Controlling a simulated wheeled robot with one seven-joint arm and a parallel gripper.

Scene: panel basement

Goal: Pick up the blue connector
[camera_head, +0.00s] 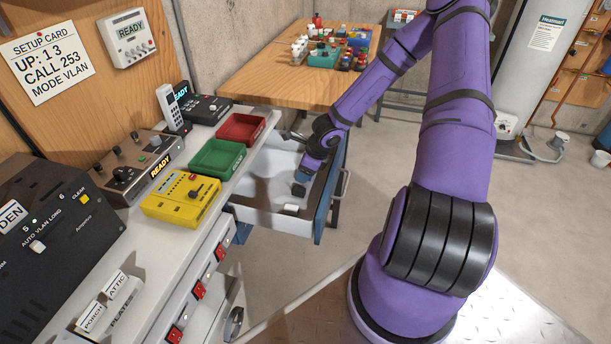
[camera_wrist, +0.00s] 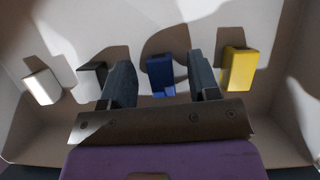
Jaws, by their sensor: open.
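The blue connector (camera_wrist: 160,76) lies on the drawer floor in the wrist view, ahead of and between my two fingers. My gripper (camera_wrist: 161,85) is open, one finger on each side of the blue connector's line. I cannot tell how far the fingers are above it. A white connector (camera_wrist: 42,87) and a black connector (camera_wrist: 93,75) lie to the left, and a yellow connector (camera_wrist: 238,69) to the right. In the head view my gripper (camera_head: 301,184) reaches down into the open drawer (camera_head: 262,217). A white piece (camera_head: 291,209) shows near it; the blue connector is not clearly visible there.
The drawer's front panel (camera_head: 325,208) and side walls surround my gripper. A green tray (camera_head: 216,158), a red tray (camera_head: 241,128) and a yellow device (camera_head: 181,198) sit on the bench beside the drawer. A wooden table (camera_head: 270,75) with small items stands behind.

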